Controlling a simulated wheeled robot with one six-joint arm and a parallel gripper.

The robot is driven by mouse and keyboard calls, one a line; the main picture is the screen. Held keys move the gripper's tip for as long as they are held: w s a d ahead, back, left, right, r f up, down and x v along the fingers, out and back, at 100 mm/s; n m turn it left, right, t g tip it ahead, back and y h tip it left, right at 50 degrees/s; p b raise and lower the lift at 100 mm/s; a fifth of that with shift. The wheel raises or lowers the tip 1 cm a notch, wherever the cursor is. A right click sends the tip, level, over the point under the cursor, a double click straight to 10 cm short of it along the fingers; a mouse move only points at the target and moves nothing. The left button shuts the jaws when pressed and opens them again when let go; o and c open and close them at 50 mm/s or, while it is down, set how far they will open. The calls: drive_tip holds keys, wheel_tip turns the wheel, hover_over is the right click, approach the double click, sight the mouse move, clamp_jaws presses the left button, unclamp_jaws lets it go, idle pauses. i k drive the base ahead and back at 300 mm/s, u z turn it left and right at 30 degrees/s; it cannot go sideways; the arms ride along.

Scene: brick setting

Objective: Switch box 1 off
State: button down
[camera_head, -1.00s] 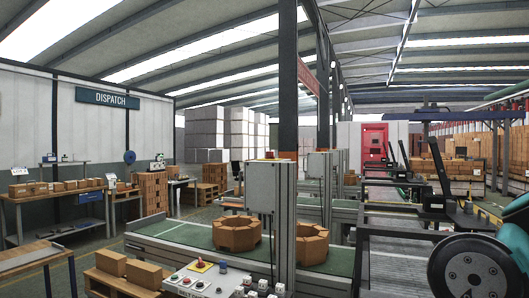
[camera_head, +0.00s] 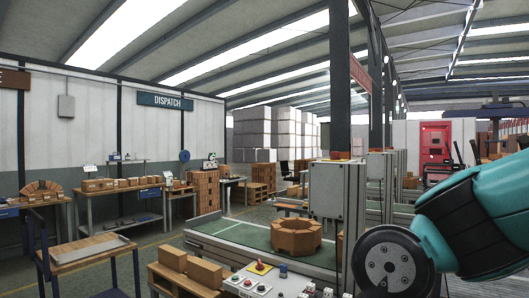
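No label reading box 1 is legible, so I cannot tell which box it is. A grey box (camera_head: 325,190) is mounted on a post beside the conveyor, right of centre. A small grey box (camera_head: 66,106) hangs on the left wall. A control panel (camera_head: 262,284) with several coloured buttons and a red knob on a yellow plate stands at the bottom, right of centre. Their switch positions are too small to read. My teal arm fills the lower right; my gripper is not in view.
A green conveyor (camera_head: 225,232) carries a ring of brown bricks (camera_head: 296,237). A pallet with brown blocks (camera_head: 190,267) and a wheeled trolley (camera_head: 88,250) stand in front.

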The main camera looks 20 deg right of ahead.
sight(335, 155)
drive_tip(key=u, duration=0.65)
drive_tip(key=i, duration=1.1)
drive_tip(key=u, duration=0.4)
drive_tip(key=i, duration=1.25)
drive_tip(key=z, duration=0.8)
drive_tip(key=i, duration=0.75)
drive_tip(key=z, duration=1.25)
drive_tip(key=i, duration=0.4)
drive_tip(key=z, duration=0.3)
